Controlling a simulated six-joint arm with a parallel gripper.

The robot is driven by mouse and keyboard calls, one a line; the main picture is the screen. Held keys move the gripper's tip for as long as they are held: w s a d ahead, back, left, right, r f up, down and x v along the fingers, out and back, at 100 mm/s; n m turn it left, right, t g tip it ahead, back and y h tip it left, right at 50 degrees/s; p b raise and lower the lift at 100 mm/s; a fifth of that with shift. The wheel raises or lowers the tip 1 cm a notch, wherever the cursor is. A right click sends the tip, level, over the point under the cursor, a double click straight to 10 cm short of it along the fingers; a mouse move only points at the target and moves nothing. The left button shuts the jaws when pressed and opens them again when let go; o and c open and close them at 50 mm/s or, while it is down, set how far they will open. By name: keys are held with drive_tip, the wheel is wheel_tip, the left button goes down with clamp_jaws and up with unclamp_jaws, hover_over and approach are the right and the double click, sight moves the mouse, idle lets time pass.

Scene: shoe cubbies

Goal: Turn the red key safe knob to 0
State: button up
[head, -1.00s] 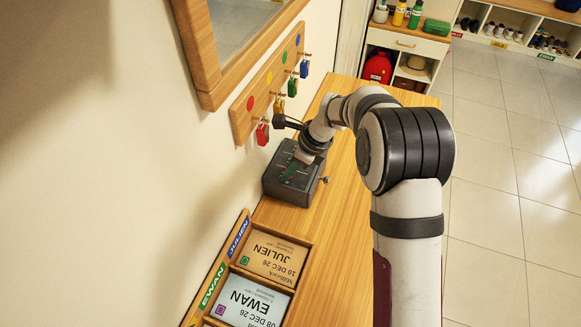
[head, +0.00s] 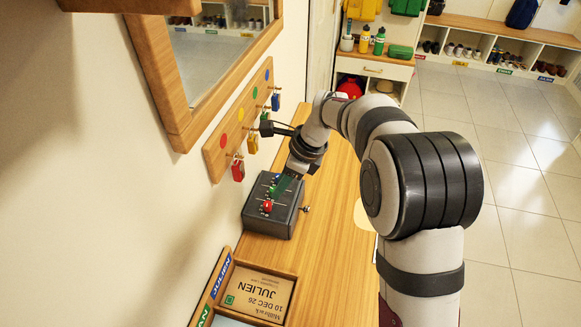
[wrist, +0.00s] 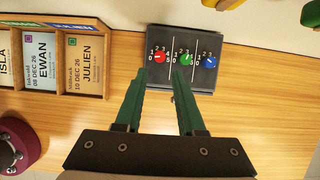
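The grey key safe (head: 268,224) sits on the wooden bench top against the wall. The red knob (head: 267,206) is on its near end. In the wrist view the safe (wrist: 205,82) carries the red knob (wrist: 160,57) at left, green knob (wrist: 186,60) in the middle and blue knob (wrist: 208,61) at right. Small numbers ring each knob. The red knob's pale mark is too small to read against them. My gripper (wrist: 160,78) has two green fingers spread apart, empty, with the red knob between and beyond the tips in that view. In the head view my gripper (head: 284,186) is over the safe.
A key board (head: 246,112) with hanging coloured padlocks is on the wall above the safe. A wooden name-card tray (head: 290,290) stands nearer along the bench. A small knob (head: 305,209) sticks out of the safe's side. The bench right of the safe is clear.

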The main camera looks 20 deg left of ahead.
drive_tip(key=v, duration=0.7)
drive_tip(key=shift+r, duration=0.2)
drive_tip(key=shift+d, duration=0.1)
drive_tip(key=s+d+r+n+h, duration=0.1)
drive_tip(key=s+d+r+n, duration=0.15)
drive_tip(key=s+d, duration=0.4)
drive_tip(key=s+d+r+n, duration=0.1)
drive_tip(key=s+d+n, duration=0.3)
drive_tip(key=s+d, duration=0.3)
drive_tip(key=s+d+f+n, duration=0.2)
drive_tip(key=s, duration=0.5)
drive_tip(key=s+d+f+n+h, duration=0.1)
drive_tip(key=s+d+f+n, duration=0.1)
drive_tip(key=s, duration=0.6)
drive_tip(key=shift+s+d+f+n+h, duration=0.3)
drive_tip(key=shift+d+f+n, duration=0.15)
drive_tip(key=shift+n, duration=0.4)
